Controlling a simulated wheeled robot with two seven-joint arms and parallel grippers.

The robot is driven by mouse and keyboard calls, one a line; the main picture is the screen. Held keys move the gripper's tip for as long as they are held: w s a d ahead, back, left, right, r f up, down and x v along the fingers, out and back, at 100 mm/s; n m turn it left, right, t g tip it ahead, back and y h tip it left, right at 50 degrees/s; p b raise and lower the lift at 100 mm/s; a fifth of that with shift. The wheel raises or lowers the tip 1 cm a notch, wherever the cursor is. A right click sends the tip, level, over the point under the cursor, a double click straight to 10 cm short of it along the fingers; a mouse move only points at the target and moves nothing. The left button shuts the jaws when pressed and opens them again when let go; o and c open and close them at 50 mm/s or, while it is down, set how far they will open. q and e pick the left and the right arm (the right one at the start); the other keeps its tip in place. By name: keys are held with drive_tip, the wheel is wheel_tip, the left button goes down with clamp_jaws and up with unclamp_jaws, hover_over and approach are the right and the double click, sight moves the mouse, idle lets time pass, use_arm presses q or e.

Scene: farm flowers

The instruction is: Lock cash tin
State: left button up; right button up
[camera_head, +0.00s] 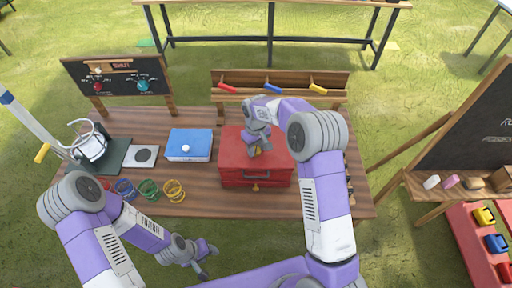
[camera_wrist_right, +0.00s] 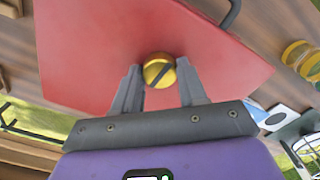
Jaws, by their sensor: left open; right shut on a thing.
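The red cash tin (camera_head: 235,172) sits shut on the wooden table, with a handle and a small brass piece on its front. On its red lid (camera_wrist_right: 90,60) is a round brass knob (camera_wrist_right: 160,70) with a dark slot running diagonally. My right gripper (camera_wrist_right: 159,88) is above the lid, its two fingers on either side of the knob and shut on it. In the head view my right gripper (camera_head: 257,148) partly covers the lid and hides most of the knob. My left gripper (camera_head: 208,260) is open and empty in front of the table's near edge.
A blue box (camera_head: 189,144) with a white knob stands left of the tin. Several coloured rings (camera_head: 150,188) lie at the front left.

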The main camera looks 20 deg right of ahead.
sight(256, 150)
drive_tip(key=shift+n, duration=0.7)
drive_tip(key=o, duration=1.1)
drive_tip(key=shift+c, duration=0.2)
drive_tip(key=shift+r, duration=0.1)
wheel_tip(256, 150, up, 8)
drive_tip(key=shift+f, duration=0.25)
